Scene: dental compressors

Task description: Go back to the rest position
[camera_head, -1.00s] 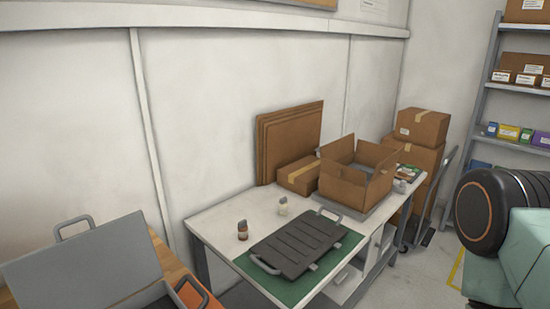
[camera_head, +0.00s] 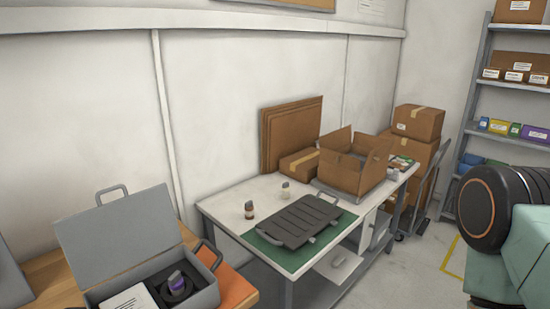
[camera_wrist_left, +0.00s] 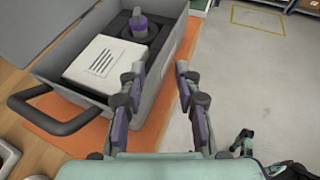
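My left gripper (camera_wrist_left: 158,100) shows in the left wrist view with its two fingers apart and nothing between them. It is above the front edge of an open grey case (camera_wrist_left: 170,55). The case also stands at the lower left of the head view (camera_head: 205,296), its lid (camera_head: 118,236) raised. Inside it are a white box with dark lines (camera_wrist_left: 97,60) and a purple-capped item (camera_wrist_left: 139,22) in a dark round holder. My left gripper is outside the head view.
The case stands on an orange mat (camera_head: 240,290) on a wooden bench (camera_head: 48,272). A white table (camera_head: 226,207) holds a dark closed case (camera_head: 298,221), two small bottles and an open carton (camera_head: 352,172). Shelves (camera_head: 478,105) stand at right.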

